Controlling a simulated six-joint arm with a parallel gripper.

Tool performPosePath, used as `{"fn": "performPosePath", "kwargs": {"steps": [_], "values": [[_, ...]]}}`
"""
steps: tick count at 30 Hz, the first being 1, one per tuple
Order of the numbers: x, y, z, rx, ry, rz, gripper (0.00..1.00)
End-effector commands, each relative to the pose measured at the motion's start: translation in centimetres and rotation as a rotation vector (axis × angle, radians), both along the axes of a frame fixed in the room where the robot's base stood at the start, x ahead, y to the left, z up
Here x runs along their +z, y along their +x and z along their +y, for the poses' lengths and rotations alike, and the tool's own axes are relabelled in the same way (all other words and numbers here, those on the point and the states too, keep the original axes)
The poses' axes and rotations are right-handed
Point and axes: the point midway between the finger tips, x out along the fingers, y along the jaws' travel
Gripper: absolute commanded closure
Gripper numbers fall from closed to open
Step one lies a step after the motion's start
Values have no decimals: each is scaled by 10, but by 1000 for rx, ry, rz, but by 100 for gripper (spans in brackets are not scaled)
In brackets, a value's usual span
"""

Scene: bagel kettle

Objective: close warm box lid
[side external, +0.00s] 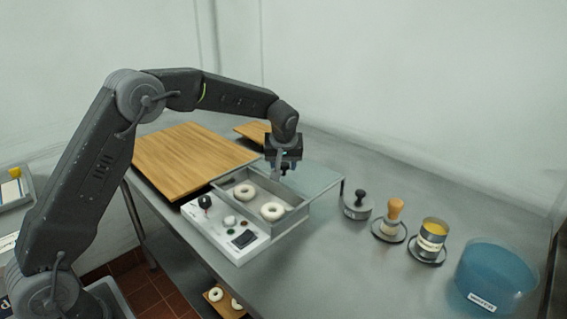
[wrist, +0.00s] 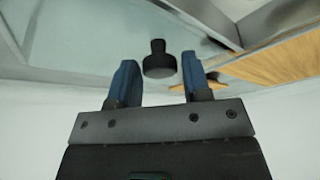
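The warm box (side external: 293,219) is a grey open-topped box with two pale bagels inside, seen in the side external view. Its see-through lid (side external: 318,177) lies off to the right and back of the opening, leaving the bagels uncovered. My gripper (side external: 281,172) points down over the lid's left part, by the box's back edge. In the wrist view, the blue fingers of my gripper (wrist: 159,78) are apart. A dark knob (wrist: 158,64) shows between them, with a gap on each side; I cannot tell how deep it sits between the fingers.
A control panel (side external: 226,222) is at the box's front. A wooden board (side external: 185,160) lies at the left. A dark-handled stamp (side external: 358,207), a wooden-handled stamp (side external: 390,226), a yellow-topped tin (side external: 430,238) and a blue tub (side external: 496,276) stand at the right.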

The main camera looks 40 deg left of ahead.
Motion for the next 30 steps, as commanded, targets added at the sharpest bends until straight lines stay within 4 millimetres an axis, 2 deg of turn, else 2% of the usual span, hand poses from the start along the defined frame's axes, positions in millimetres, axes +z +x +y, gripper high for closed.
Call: {"fn": "performPosePath", "kwargs": {"steps": [2, 13, 20, 23, 30], "values": [[0, 0, 0, 0, 0, 0, 64], [0, 0, 0, 0, 0, 0, 99], [1, -4, 0, 0, 0, 0, 100], [2, -15, 0, 1, 0, 0, 100], [2, -59, 0, 1, 1, -2, 100]]}}
